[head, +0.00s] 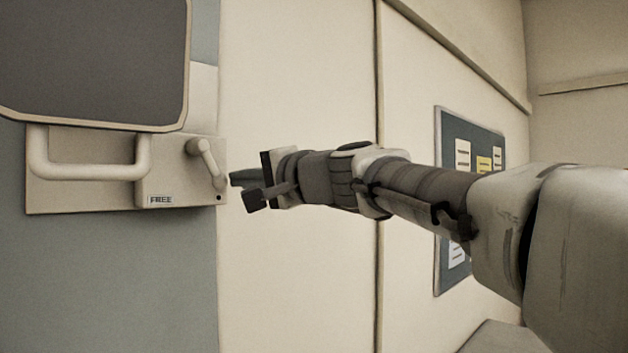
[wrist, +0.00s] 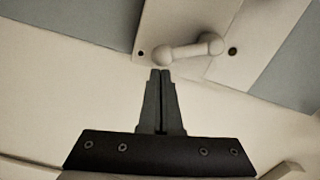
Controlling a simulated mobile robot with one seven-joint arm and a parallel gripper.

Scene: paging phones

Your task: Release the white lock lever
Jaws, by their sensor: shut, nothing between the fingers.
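The white lock lever (head: 206,162) sits on a pale plate (head: 85,198) on the wall panel in the head view. It slants from its pivot at upper left down to the right. A label on the plate reads "FREE". In the wrist view the lever (wrist: 188,51) lies just beyond my fingertips, tilted, with its larger knob at the right. My gripper (head: 238,179) is to the right of the lever in the head view, with a small gap seen. In the wrist view my gripper (wrist: 160,72) has its two fingers together, with nothing between them.
A fixed white bar handle (head: 90,171) is left of the lever on the same plate. A dark panel with a pale rim (head: 95,60) hangs above it. A notice board (head: 473,150) is on the wall at the right. The cream wall below my gripper is clear.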

